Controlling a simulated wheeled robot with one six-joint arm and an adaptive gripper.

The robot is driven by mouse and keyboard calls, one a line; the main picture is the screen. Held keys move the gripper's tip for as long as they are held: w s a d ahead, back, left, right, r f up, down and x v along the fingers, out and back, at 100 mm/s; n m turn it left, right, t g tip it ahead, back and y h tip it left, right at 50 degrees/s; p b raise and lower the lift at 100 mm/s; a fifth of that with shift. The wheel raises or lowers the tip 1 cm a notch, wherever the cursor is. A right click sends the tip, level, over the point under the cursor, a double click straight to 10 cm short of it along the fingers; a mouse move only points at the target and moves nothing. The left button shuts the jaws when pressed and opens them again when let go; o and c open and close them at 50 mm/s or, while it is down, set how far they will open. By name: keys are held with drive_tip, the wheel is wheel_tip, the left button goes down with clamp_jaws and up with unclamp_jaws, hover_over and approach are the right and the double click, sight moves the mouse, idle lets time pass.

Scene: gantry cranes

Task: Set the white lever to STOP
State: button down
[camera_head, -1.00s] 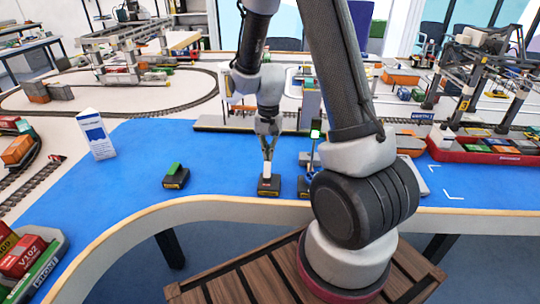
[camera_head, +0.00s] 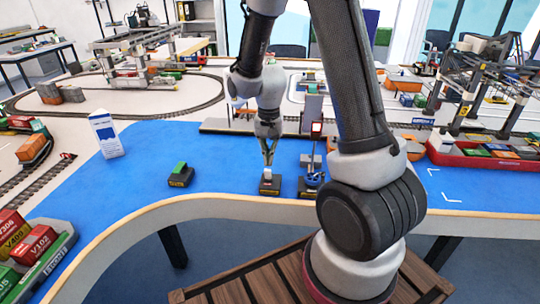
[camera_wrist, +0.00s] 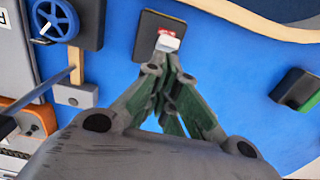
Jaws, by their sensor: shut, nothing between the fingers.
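The white lever (camera_head: 267,173) stands on a small black base (camera_head: 270,188) near the front edge of the blue table top. In the wrist view the white lever (camera_wrist: 168,42) lies just beyond my fingertips, beside a red marking (camera_wrist: 165,31) on the black base (camera_wrist: 149,22). My gripper (camera_head: 269,161) points down right above the lever, and its green-padded fingers show in the wrist view (camera_wrist: 167,62). The fingers are shut with nothing between them. I cannot tell whether the tips touch the lever. The lettering on the base is too small to read.
A black box with a green top (camera_head: 180,175) stands to the left. A blue handwheel (camera_head: 314,180) on a dark base stands close to the right, also in the wrist view (camera_wrist: 55,18). A white-and-blue sign (camera_head: 106,134) stands farther left. Blue surface between them is clear.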

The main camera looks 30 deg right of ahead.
drive_tip(key=shift+r, duration=0.1)
drive_tip(key=shift+r, duration=0.7)
wheel_tip(320, 180, up, 9)
hover_over(267, 171)
drive_tip(key=shift+w+d+f, duration=0.1)
drive_tip(key=shift+f, duration=0.1)
idle(0.5)
idle(0.4)
